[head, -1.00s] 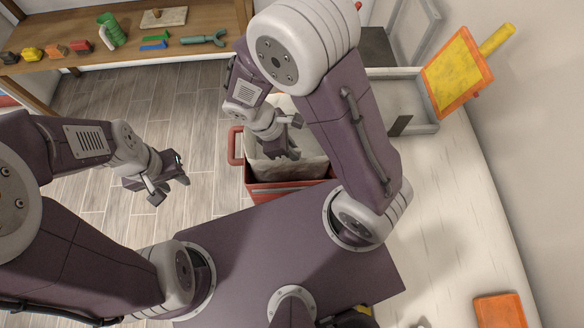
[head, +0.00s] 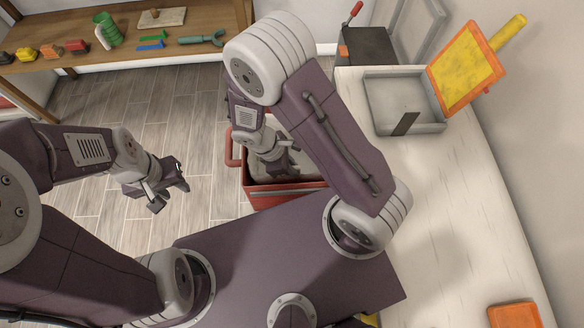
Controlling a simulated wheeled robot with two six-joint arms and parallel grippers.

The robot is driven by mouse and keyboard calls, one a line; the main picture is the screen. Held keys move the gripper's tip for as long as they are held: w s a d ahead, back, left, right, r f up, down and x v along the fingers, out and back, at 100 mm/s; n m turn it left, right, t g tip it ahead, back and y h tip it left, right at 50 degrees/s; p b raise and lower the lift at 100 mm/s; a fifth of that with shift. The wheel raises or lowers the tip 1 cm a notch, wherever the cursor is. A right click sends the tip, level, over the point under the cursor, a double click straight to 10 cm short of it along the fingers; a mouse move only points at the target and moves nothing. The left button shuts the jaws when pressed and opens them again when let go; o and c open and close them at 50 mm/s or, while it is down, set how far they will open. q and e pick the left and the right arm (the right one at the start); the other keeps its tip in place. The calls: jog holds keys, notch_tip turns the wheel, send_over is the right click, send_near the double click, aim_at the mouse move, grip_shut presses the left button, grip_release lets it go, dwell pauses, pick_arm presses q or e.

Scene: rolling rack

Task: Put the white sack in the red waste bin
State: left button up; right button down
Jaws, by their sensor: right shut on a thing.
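The red waste bin (head: 285,198) stands on the floor in front of my base. The white sack (head: 307,168) shows as a pale shape inside the bin opening, partly hidden by my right arm and gripper. My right gripper (head: 279,172) is shut on the sack, down at the bin's opening. The exact grip is hard to see. My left gripper (head: 171,194) is open and empty, over the floor to the left of the bin.
A wooden shelf (head: 140,18) with several small items and a green mug (head: 108,30) is at the back left. A white counter (head: 455,190) with a grey tray (head: 395,90) is at the right. The floor left of the bin is clear.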

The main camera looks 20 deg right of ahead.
jog(key=c, duration=1.4)
grip_release()
jog(key=shift+c, duration=0.2)
